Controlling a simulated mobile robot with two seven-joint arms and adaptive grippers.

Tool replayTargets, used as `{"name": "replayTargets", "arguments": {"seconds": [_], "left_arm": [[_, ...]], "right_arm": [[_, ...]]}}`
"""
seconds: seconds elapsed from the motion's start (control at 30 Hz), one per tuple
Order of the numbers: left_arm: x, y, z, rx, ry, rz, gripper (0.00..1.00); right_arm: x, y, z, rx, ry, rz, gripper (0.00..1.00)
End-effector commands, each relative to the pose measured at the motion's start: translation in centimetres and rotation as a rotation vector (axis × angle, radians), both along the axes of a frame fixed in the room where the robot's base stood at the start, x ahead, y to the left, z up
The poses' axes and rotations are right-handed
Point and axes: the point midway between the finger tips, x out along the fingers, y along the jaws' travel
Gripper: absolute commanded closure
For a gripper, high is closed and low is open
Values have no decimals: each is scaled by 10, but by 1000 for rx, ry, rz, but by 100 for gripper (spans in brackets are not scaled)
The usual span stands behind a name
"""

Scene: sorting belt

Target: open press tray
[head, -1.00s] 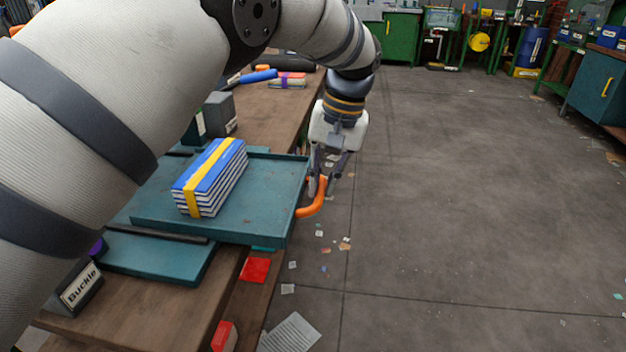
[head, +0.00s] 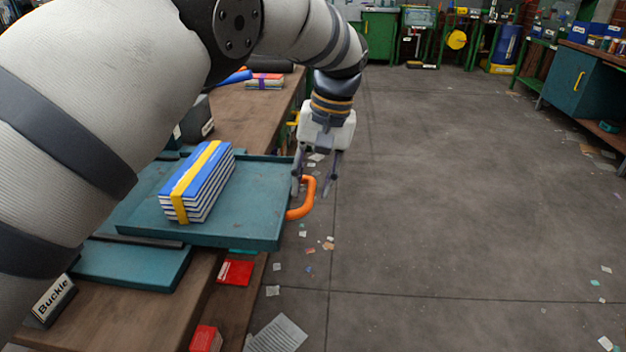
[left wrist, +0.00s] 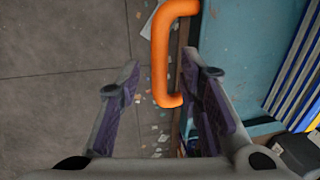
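The teal press tray (head: 262,205) sticks out past the right edge of the bench. An orange handle (head: 304,202) is fixed on its right side. A stack of blue-covered books with a yellow band (head: 197,183) lies on the tray. My left gripper (head: 313,190) is open at the handle, pointing down. In the left wrist view the orange handle (left wrist: 162,55) lies ahead of and between the spread fingers (left wrist: 165,95), and I see no finger touching it. My right gripper is not in view.
The wooden bench (head: 240,120) runs along the left, with a "Buckle" label block (head: 52,300) at the front. Red boxes (head: 235,272) sit on a lower shelf. Paper scraps lie on the floor (head: 430,200), which is otherwise open to the right.

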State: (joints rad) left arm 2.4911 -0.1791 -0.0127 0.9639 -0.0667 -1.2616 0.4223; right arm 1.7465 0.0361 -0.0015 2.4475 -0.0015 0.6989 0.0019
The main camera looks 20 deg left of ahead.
Motion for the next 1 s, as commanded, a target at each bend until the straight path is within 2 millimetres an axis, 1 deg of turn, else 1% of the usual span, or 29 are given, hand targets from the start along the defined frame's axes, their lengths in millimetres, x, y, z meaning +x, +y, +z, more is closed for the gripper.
{"name": "replayTargets", "arguments": {"seconds": [0.1, 0.17, 0.27, 0.4, 0.5, 0.6, 0.77, 1.0], "left_arm": [[0, 0, 2, 0, 0, 0, 67], [1, -1, 8, 0, -3, -1, 67], [3, -5, 30, 0, -6, -1, 67], [5, -13, 70, 0, -6, -1, 67], [6, -18, 96, -1, -6, -2, 67], [6, -20, 108, -1, -2, -1, 67], [6, -22, 117, 0, 0, -1, 67], [5, -22, 118, 1, 1, 0, 67]], "right_arm": [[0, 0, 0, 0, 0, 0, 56], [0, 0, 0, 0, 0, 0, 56], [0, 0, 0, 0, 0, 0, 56], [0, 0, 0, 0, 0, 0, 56], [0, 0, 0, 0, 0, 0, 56], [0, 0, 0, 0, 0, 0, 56], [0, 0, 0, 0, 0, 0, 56], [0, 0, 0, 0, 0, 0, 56]]}}
